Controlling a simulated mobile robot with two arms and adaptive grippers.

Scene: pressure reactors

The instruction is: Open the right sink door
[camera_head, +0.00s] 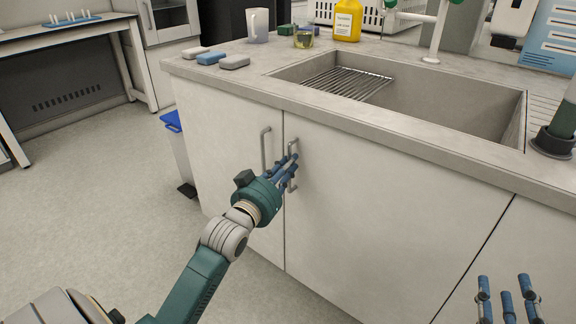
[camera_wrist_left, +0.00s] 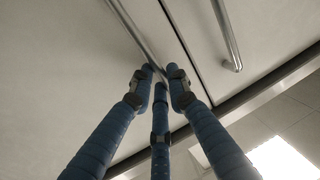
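The right sink door (camera_head: 375,220) is a pale flat panel under the sink counter, flush with the cabinet front and closed. Its vertical metal bar handle (camera_head: 292,150) is near its left edge. My left gripper (camera_head: 291,163) is at this handle. In the left wrist view its blue fingertips (camera_wrist_left: 160,78) come close together around the end of the handle bar (camera_wrist_left: 136,32), which runs between them, and they look shut on it. The exact contact is partly hidden by the fingers. My right gripper (camera_head: 506,285) is at the lower right, fingers spread, empty.
The left sink door (camera_head: 225,150) is closed, its handle (camera_head: 265,148) just left of my left gripper. The counter holds a sink (camera_head: 440,105), sponges (camera_head: 233,62), a yellow bottle (camera_head: 347,20) and a jug (camera_head: 258,25). A blue-lidded bin (camera_head: 178,150) stands left. The floor in front is clear.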

